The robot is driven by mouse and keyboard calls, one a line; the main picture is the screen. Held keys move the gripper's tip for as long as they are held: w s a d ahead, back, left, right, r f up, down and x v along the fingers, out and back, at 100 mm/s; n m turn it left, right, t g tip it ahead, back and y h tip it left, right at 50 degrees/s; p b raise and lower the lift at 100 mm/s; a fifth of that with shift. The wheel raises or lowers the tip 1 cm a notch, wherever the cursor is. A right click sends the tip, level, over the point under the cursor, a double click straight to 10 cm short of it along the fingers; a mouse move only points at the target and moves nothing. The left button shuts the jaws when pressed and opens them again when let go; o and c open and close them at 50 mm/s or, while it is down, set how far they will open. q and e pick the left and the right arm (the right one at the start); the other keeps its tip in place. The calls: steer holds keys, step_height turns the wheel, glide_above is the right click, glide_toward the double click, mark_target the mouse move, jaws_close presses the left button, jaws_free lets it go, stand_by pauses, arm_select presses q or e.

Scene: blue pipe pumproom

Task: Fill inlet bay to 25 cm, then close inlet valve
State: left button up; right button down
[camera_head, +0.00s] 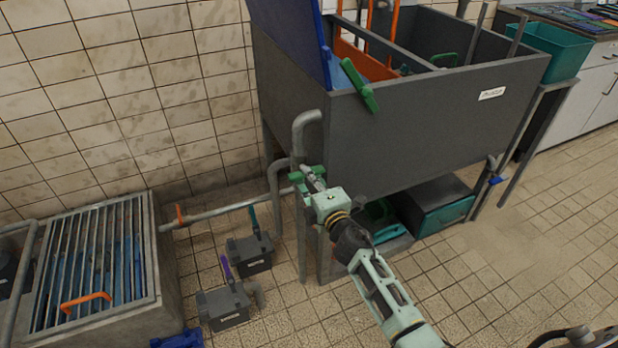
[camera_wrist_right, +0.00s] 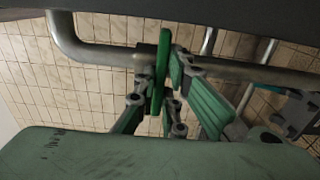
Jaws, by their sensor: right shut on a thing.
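A green valve handle (camera_wrist_right: 162,70) sits on the grey pipe at the near left corner of the large grey tank (camera_head: 420,135). My right gripper (camera_head: 312,182) is at this handle, below the tank's corner. In the right wrist view its fingers (camera_wrist_right: 166,108) are closed around the lower part of the handle. The tank is open on top and split by dividers; blue shows inside its left part, and no water level is readable. Which compartment is the inlet bay I cannot tell. My left gripper is not in view.
An orange gate (camera_head: 350,55) and a second green handle (camera_head: 360,86) are at the tank's left top. A barred pit (camera_head: 100,260) lies at left. Dark boxes (camera_head: 250,253) stand on the floor. A teal bin (camera_head: 545,50) is at back right. Floor at right is clear.

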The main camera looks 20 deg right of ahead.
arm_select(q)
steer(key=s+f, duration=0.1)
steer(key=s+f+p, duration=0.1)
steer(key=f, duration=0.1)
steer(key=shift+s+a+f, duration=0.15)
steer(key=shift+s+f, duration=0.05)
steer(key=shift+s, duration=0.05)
arm_select(e)
steer(key=m, duration=0.5)
steer(key=shift+m, duration=0.3)
steer(key=c, duration=1.8)
jaws_free()
steer(key=shift+c, duration=0.2)
steer(key=s+d, duration=0.1)
steer(key=s, duration=1.1)
